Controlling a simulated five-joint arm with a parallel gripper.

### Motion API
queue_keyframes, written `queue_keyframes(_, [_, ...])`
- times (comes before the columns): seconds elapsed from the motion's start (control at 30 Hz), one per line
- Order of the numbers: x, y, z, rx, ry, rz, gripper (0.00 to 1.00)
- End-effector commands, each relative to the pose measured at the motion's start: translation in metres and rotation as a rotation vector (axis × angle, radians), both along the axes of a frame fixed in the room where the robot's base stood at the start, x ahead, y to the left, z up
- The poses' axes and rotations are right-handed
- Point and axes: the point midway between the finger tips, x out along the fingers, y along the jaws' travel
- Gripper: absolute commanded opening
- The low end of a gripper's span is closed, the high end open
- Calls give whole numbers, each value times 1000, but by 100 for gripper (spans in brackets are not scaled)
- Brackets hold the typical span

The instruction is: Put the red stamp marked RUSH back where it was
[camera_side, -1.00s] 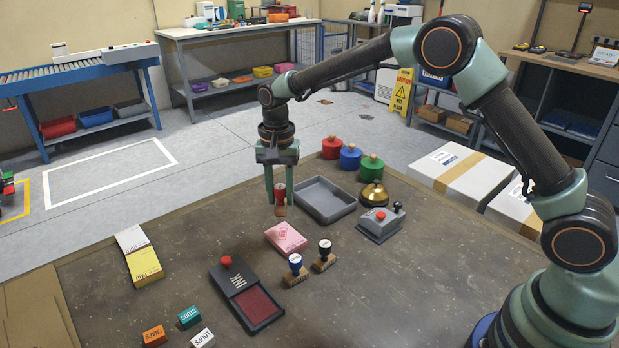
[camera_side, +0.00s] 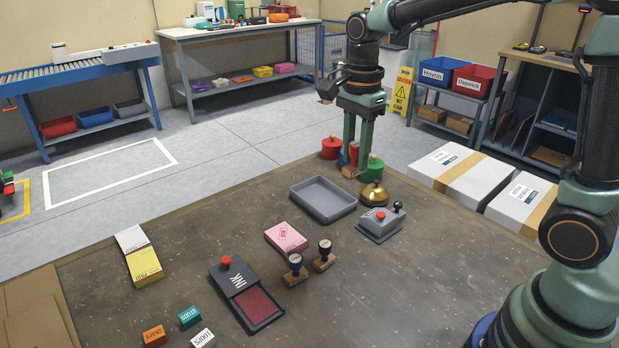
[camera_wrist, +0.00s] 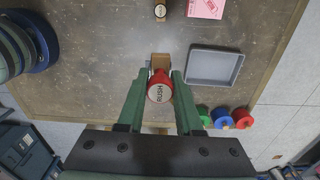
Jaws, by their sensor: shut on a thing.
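My gripper (camera_side: 354,168) is shut on the red RUSH stamp (camera_wrist: 159,87). In the wrist view the stamp's red top with the word RUSH lies between my two green fingers, with its wooden base (camera_wrist: 160,61) beyond. In the side view my fingers partly hide the stamp; a bit of red and its wooden base (camera_side: 350,172) show. My gripper is in front of the red, blue and green knobbed round things, right of the back of the grey tray (camera_side: 322,212). Two other stamps, one with a blue top (camera_side: 295,268) and one with a black top (camera_side: 324,256), stand mid-table.
A red (camera_side: 330,147) and a green knobbed thing (camera_side: 371,166) stand at the table's back edge, the blue one mostly hidden. A brass bell (camera_side: 374,195) and grey control box (camera_side: 381,224) stand close. A pink pad (camera_side: 286,238) and ink pad (camera_side: 256,305) lie nearer. The tray is empty.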

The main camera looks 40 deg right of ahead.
Motion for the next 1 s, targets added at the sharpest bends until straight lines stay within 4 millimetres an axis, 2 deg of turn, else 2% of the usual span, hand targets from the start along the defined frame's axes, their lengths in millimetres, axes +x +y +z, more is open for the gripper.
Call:
queue_keyframes(0.07, [-3, -2, -4, 0, 2, -15, 0])
queue_keyframes(0.17, [-4, -2, -20, 0, 5, -19, 0])
queue_keyframes(0.5, [-4, -1, -104, -1, 8, -16, 0])
queue_keyframes(0.7, [-5, -1, -145, 0, 6, -15, 0])
queue_keyframes(1.0, [-4, -1, -172, 0, 4, -15, 0])
